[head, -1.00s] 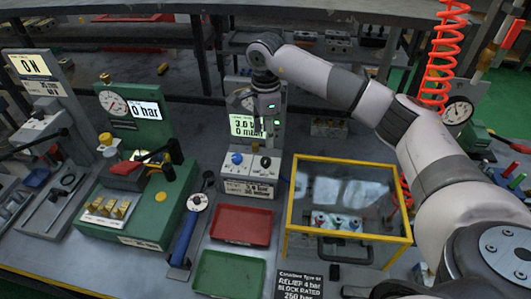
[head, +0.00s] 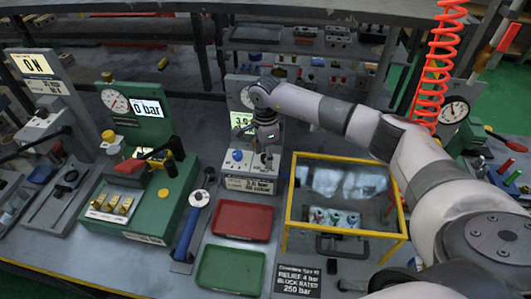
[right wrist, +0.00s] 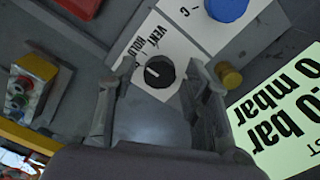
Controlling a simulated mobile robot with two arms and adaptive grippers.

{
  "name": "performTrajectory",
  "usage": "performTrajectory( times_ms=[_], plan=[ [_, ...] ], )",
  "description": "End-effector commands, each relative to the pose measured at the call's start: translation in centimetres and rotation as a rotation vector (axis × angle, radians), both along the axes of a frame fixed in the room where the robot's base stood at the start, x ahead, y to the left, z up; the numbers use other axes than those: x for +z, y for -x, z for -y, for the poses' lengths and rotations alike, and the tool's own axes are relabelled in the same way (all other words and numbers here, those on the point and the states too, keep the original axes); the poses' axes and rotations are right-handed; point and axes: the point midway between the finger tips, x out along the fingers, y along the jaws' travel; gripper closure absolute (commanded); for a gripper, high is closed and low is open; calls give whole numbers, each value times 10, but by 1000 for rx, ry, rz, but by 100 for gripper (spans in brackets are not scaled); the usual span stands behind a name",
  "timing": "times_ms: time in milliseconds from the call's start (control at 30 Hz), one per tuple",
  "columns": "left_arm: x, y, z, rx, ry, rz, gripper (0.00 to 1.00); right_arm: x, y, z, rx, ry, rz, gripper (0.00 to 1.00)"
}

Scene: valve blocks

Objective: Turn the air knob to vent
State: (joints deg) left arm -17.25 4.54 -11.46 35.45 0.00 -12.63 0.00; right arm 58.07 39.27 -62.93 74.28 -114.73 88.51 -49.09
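The black air knob (right wrist: 160,72) has a white pointer line and sits on a white plate (right wrist: 148,40) reading "VENT" and "HOLD". In the right wrist view it lies between the fingertips of my right gripper (right wrist: 160,78), which is open with a gap on both sides. In the head view, my right gripper (head: 267,150) points down over the front of the grey test station (head: 277,135) and hides the black knob. A blue knob (head: 237,156) is just left of it; it also shows in the right wrist view (right wrist: 226,6). My left gripper is not in view.
A brass knob (right wrist: 229,75) is close beside the right-hand finger. The lit display (right wrist: 285,110) stands near it. A yellow-framed clear box (head: 345,160) is to the right. A red tray (head: 242,220) and a green tray (head: 229,268) lie in front.

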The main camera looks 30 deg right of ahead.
Motion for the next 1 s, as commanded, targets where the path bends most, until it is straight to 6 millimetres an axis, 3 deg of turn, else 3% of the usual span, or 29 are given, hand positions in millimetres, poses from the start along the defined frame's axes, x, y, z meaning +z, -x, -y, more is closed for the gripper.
performTrajectory(
  times_ms=[600,1000],
  plan=[
    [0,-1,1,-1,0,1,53,1,0,0,0,0,0,99],
    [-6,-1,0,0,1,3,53,-1,0,0,-72,-1,1,100]
  ],
)
